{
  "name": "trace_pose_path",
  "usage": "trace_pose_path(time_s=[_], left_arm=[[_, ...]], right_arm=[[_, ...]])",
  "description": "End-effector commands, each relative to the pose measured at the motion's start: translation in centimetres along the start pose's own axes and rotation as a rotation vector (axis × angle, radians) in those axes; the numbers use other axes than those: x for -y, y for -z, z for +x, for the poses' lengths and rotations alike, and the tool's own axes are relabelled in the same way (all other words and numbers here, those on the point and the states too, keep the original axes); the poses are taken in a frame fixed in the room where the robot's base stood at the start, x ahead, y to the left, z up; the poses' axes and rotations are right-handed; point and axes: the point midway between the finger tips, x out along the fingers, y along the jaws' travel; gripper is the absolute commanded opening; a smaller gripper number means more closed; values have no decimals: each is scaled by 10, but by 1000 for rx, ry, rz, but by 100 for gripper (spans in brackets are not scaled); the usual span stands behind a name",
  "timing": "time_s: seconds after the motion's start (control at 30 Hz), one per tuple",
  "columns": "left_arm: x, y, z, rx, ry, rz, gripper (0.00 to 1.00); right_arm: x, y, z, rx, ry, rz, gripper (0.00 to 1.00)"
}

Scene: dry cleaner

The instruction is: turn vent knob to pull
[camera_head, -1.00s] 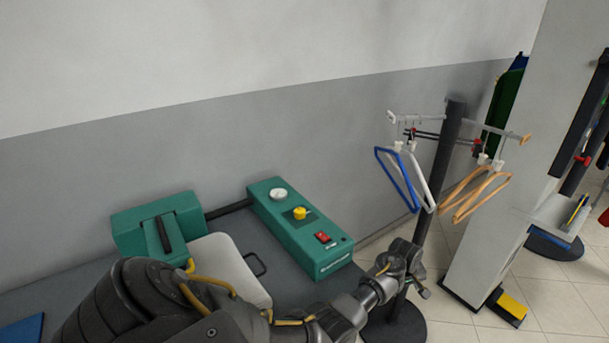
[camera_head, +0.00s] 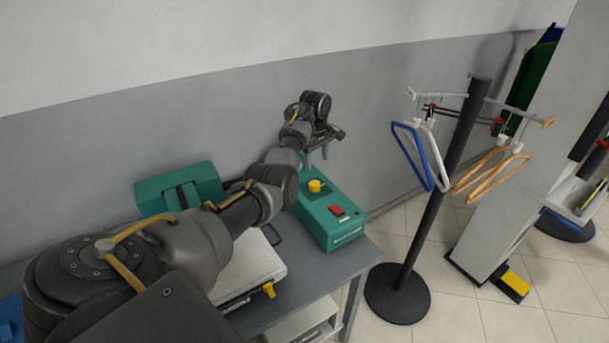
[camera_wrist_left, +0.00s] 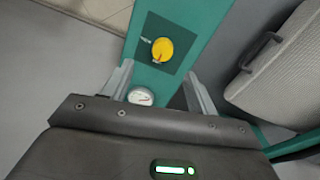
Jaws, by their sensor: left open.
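The vent knob (camera_head: 315,186) is a small yellow knob on the top of the green control box (camera_head: 325,225). In the left wrist view the yellow knob (camera_wrist_left: 162,50) sits on a dark square plate, ahead of the jaws and roughly midway between their lines. My left gripper (camera_head: 325,150) is above the far end of the box, behind the knob. In the left wrist view its jaws (camera_wrist_left: 157,82) are apart with nothing between them but the view of the box below. The knob's setting is too small to read. My right gripper is in neither view.
A white gauge (camera_wrist_left: 140,96) is on the box near the jaws. A red switch (camera_head: 337,210) is at its near end. The pale pressing board (camera_head: 250,272) with a handle lies beside the box. A hanger stand (camera_head: 440,180) stands to the right.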

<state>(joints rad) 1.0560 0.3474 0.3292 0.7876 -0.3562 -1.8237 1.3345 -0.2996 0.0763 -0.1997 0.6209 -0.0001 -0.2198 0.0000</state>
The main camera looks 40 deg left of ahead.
Motion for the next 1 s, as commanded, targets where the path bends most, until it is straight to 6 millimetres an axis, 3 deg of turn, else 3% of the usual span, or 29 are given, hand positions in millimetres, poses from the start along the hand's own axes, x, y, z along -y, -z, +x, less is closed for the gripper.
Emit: trace_pose_path(time_s=[0.27,0.57,0.8,1.0], left_arm=[[5,6,0,5,20,-22,58],[7,7,49,5,21,-22,58],[7,5,90,5,18,-20,58],[7,6,102,4,16,-21,58]], right_arm=[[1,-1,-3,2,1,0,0],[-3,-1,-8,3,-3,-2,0],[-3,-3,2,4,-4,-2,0],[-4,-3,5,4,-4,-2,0]])
